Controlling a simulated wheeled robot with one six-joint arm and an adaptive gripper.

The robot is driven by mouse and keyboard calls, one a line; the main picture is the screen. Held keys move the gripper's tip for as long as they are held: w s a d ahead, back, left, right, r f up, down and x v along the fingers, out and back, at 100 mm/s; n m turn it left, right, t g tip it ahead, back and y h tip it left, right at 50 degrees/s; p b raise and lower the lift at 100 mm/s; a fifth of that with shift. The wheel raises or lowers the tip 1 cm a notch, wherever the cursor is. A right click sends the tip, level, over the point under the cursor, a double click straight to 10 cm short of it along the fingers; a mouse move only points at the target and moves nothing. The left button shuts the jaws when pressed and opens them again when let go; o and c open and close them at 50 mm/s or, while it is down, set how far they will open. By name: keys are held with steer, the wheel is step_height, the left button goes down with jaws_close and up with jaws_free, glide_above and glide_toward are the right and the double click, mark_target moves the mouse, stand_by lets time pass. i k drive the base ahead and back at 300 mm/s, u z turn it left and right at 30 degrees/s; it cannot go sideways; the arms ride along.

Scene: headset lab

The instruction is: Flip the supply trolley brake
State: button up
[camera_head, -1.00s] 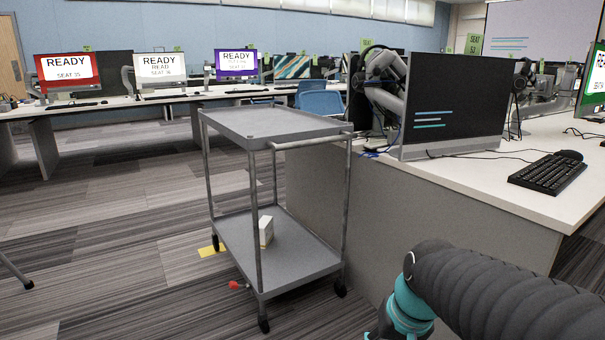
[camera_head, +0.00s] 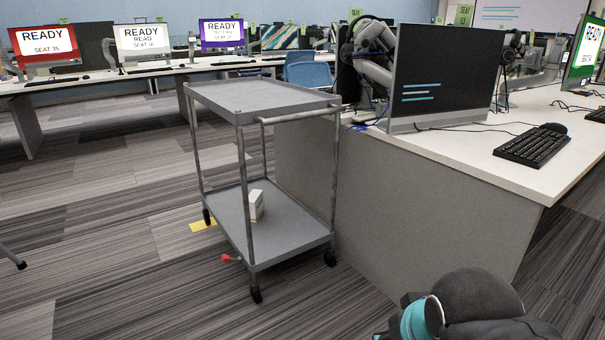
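The supply trolley (camera_head: 262,98) is grey with two shelves and thin posts, and stands on dark casters beside the end of the white desk. A small red brake lever (camera_head: 230,258) sticks out low near the front left corner, just above the carpet. A small white box (camera_head: 256,205) stands on the lower shelf (camera_head: 285,240). Part of my arm, dark with a teal band, shows at the bottom right, well right of the trolley and apart from it. My gripper's fingers are not in the frame.
The desk (camera_head: 430,180) with a monitor (camera_head: 445,70) and keyboard (camera_head: 532,146) fills the right side. A yellow floor marking (camera_head: 203,226) lies by the trolley's left casters. Open carpet (camera_head: 120,280) lies left and in front. A row of desks with monitors stands behind.

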mark_target(226, 258)
steer(key=k, duration=0.65)
steer(key=u, duration=0.65)
steer(key=i, duration=0.9)
steer(key=u, duration=0.35)
steer(key=i, duration=1.35)
steer(key=z, duration=0.55)
